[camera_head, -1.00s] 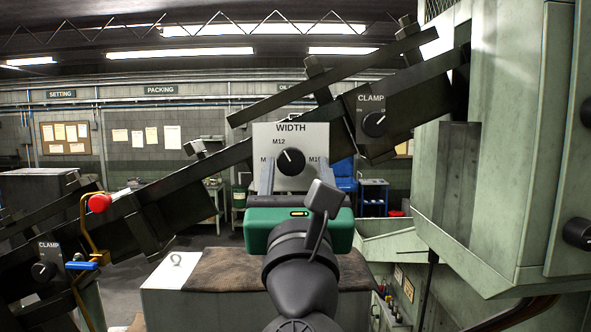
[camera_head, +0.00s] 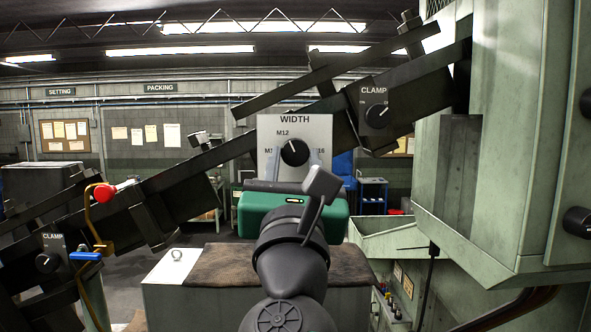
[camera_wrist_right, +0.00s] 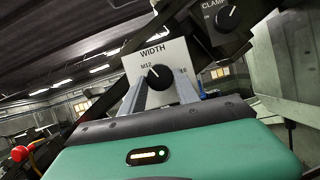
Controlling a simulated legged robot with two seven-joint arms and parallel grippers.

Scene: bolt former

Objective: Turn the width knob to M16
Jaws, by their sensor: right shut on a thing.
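The white WIDTH panel (camera_head: 270,124) is mounted on the dark sloping rail, with M12 printed at its top left and other partly covered marks at its sides. Its round black width knob (camera_head: 295,153) has a white pointer line tilted up and slightly left, towards M12. My right gripper (camera_head: 294,163), with a green body and grey fingers, is shut on the knob, one finger at each side. The right wrist view shows the knob (camera_wrist_right: 159,77) between the fingers (camera_wrist_right: 161,92). The fingers hide part of the side labels. My left gripper is not in view.
A CLAMP knob (camera_head: 377,116) is just right of the panel, and another (camera_head: 47,263) is at lower left beside a blue-handled lever (camera_head: 86,256). A red ball (camera_head: 104,193) tops a yellow bent rod. A large green machine housing (camera_head: 477,190) fills the right.

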